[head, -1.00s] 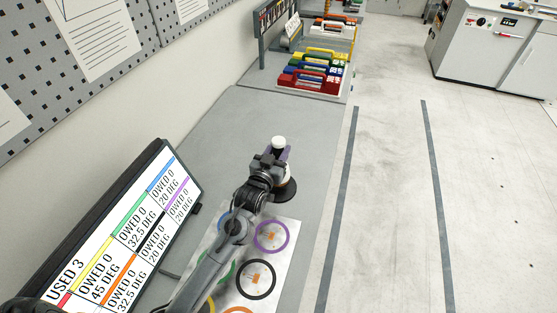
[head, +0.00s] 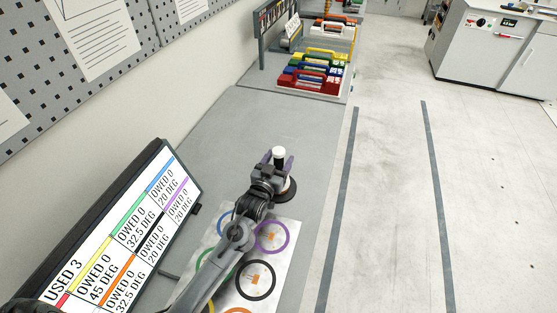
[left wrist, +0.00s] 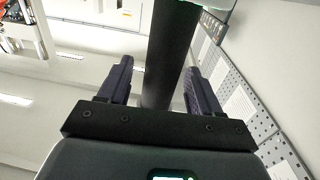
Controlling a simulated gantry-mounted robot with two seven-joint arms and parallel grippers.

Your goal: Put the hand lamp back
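The hand lamp, a dark upright-looking cylinder with a white top (head: 279,152), is at the bench's right side, beyond the sheet of coloured rings. A dark round base (head: 291,190) shows below it; the gripper hides how they meet. My left gripper (head: 278,161) is around the lamp, with its purple fingers spread on either side. In the left wrist view, the dark lamp body (left wrist: 164,65) rises between the open fingers (left wrist: 160,85), with a gap visible on its left side. My right gripper is not in view.
A sheet with coloured rings (head: 291,262) lies under my left arm. A tilted screen (head: 120,235) stands at left. Red, green, blue and yellow cases (head: 312,78) and a grey rack (head: 262,45) stand farther back. The bench between is clear.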

